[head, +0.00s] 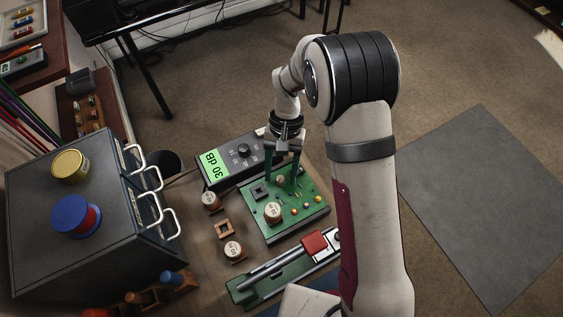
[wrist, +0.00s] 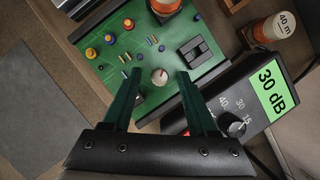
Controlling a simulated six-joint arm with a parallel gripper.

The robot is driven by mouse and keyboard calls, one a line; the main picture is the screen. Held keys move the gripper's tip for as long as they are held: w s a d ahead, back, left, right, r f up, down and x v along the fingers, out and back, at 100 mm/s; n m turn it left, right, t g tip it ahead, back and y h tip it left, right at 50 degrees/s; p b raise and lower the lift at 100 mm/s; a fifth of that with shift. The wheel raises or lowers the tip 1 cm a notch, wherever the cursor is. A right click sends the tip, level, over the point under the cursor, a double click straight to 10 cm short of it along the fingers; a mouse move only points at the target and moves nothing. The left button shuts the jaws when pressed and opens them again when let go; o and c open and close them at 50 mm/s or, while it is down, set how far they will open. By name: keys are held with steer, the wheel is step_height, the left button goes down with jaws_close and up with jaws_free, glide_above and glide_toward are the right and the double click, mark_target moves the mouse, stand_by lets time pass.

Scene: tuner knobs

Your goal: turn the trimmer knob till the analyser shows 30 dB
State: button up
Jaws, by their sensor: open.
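The trimmer knob (wrist: 160,76) is a small pale round knob with a reddish mark, on the green circuit board (wrist: 118,52). In the head view the knob (head: 281,181) shows small between my fingers. The analyser (head: 244,172) is a dark box behind the board; its green display (head: 212,163) reads 30 dB, as it does in the wrist view (wrist: 270,89). My gripper (head: 280,186) is open over the board. In the wrist view my gripper (wrist: 160,73) has one finger on each side of the knob, with gaps visible; fingertip height is hard to judge.
A labelled cylinder (head: 273,212) stands on the board, near small coloured parts and a black square socket (wrist: 196,51). Two more cylinders (head: 210,200) (head: 233,250) and a wooden square frame (head: 224,228) lie left of it. A green tool with a red block (head: 315,242) lies in front.

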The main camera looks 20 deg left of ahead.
steer(key=v, duration=1.5)
steer(key=shift+r, duration=0.3)
